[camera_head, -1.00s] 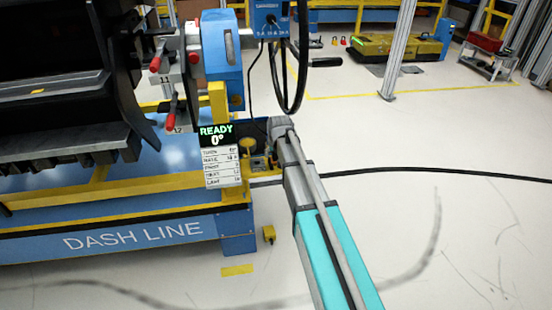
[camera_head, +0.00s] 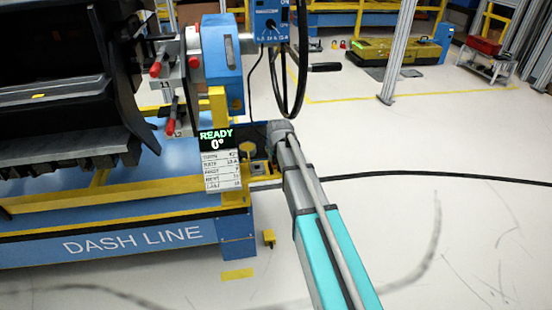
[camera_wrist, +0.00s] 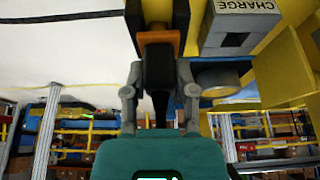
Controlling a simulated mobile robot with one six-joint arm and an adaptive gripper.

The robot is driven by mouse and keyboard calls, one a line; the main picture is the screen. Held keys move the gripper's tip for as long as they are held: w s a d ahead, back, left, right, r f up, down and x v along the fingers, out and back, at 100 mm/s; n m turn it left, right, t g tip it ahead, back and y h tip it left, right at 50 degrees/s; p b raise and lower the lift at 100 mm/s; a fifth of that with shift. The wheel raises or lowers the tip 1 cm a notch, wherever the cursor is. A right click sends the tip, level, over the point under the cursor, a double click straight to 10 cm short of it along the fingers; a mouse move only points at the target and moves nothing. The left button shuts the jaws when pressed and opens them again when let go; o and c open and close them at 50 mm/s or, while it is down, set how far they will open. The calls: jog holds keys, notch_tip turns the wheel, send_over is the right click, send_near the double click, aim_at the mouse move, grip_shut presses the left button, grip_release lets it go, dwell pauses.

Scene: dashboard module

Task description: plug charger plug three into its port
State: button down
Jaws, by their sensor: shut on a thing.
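In the wrist view my gripper (camera_wrist: 157,38) is shut on a charger plug (camera_wrist: 158,70). The plug has a dark body with an orange band, and its cable runs back between the finger links. Its front end lies between the dark fingertips and points to the top of the picture. A grey block marked CHARGE (camera_wrist: 214,28), with a recess in its face, is to the right, apart from the plug. I cannot tell whether the recess is the port for this plug. In the head view my arm's end is beside the yellow and blue stand (camera_head: 237,222); the plug is hidden there.
A READY readout panel (camera_head: 216,160) hangs left of my arm's end. A blue control box (camera_head: 270,22) with hanging black cable loops (camera_head: 275,85) is above it. A round part (camera_wrist: 218,80) is below the CHARGE block. The floor (camera_head: 440,130) at right is mostly clear.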

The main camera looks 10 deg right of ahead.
jog(key=shift+r+p, duration=1.15)
jog(key=shift+r, duration=0.1)
jog(key=s+a+r+p, duration=0.2)
jog(key=s+r+p, duration=0.8)
jog(key=s, duration=0.3)
jog(key=shift+s, duration=0.4)
jog(key=shift+r, duration=0.1)
